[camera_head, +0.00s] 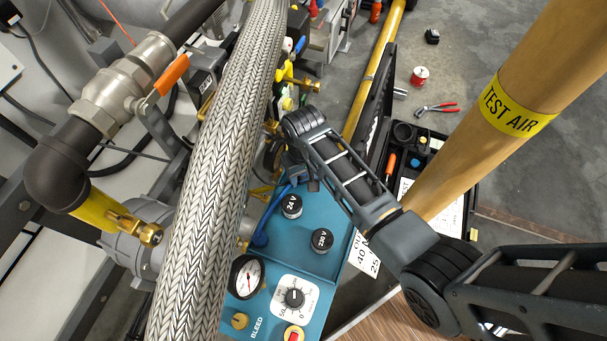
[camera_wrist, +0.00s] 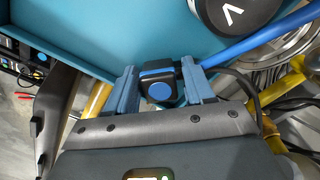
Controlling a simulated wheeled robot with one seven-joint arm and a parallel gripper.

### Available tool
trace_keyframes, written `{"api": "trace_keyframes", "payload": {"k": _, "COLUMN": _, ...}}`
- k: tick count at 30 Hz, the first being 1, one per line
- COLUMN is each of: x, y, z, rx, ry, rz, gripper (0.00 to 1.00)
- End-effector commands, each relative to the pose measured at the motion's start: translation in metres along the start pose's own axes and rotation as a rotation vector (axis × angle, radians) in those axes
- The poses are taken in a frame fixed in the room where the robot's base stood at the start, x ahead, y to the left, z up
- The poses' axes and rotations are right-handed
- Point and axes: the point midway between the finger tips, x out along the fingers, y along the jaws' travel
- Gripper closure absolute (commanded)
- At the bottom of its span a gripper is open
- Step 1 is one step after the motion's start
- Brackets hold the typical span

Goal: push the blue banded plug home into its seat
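The blue banded plug (camera_wrist: 158,76) is a dark, blocky piece with a blue band and a round blue face. It shows in the wrist view between the two blue-grey fingers of my gripper (camera_wrist: 160,88). The fingers lie close along both its sides and appear shut on it. In the head view my gripper (camera_head: 300,178) is small and partly hidden at the far end of the teal panel box (camera_head: 312,262). The plug cannot be made out there. The seat is not clearly visible in either view, so I cannot tell how deep the plug sits.
A thick braided hose (camera_head: 222,170) runs along the left of the panel. A blue cable (camera_wrist: 265,32) passes right of my fingers. A yellow-brown TEST AIR pipe (camera_head: 465,150) rises at right.

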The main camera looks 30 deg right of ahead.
Motion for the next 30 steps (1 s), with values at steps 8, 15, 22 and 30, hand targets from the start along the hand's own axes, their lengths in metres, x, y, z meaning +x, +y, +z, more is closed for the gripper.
{"api": "trace_keyframes", "payload": {"k": 8, "x": 0.000, "y": 0.000, "z": 0.000, "rx": 0.000, "ry": 0.000, "rz": 0.000, "gripper": 0.74}}
{"api": "trace_keyframes", "payload": {"k": 15, "x": 0.000, "y": 0.000, "z": 0.000, "rx": 0.000, "ry": 0.000, "rz": 0.000, "gripper": 0.92}}
{"api": "trace_keyframes", "payload": {"k": 22, "x": -0.002, "y": 0.000, "z": 0.000, "rx": 0.000, "ry": 0.000, "rz": 0.000, "gripper": 0.92}}
{"api": "trace_keyframes", "payload": {"k": 30, "x": -0.029, "y": 0.000, "z": -0.001, "rx": 0.000, "ry": 0.003, "rz": 0.000, "gripper": 0.92}}
